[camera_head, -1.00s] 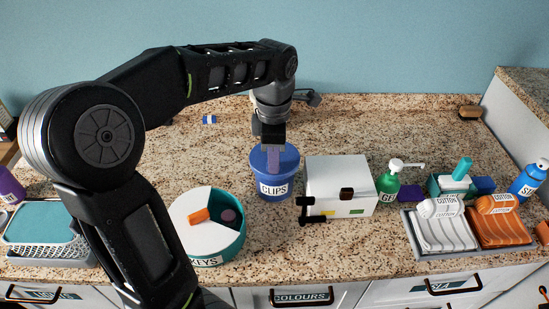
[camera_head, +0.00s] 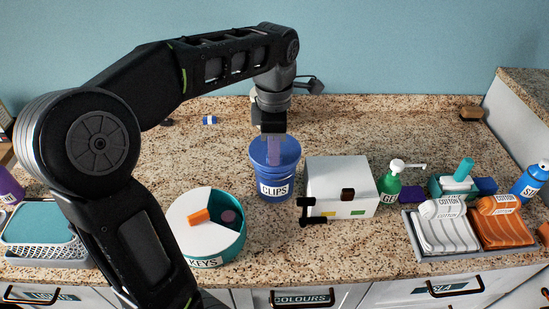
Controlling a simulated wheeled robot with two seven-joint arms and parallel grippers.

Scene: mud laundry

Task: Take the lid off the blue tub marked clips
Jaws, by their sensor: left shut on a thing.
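The blue tub marked CLIPS (camera_head: 276,192) stands upright mid-counter, label to the front. Its blue lid (camera_head: 291,154) sits at the tub's top, a little higher than before. My left gripper (camera_head: 274,152) reaches down from above and is shut on the lid's middle, where its fingers hide the grip part. I cannot tell whether a gap lies between the lid and the tub's rim. My right gripper is not in view.
A round teal KEYS tub (camera_head: 238,240) stands front left of the blue tub. A white box (camera_head: 334,182) stands close on its right, then a green pump bottle (camera_head: 388,186). Bare counter (camera_head: 370,120) lies behind.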

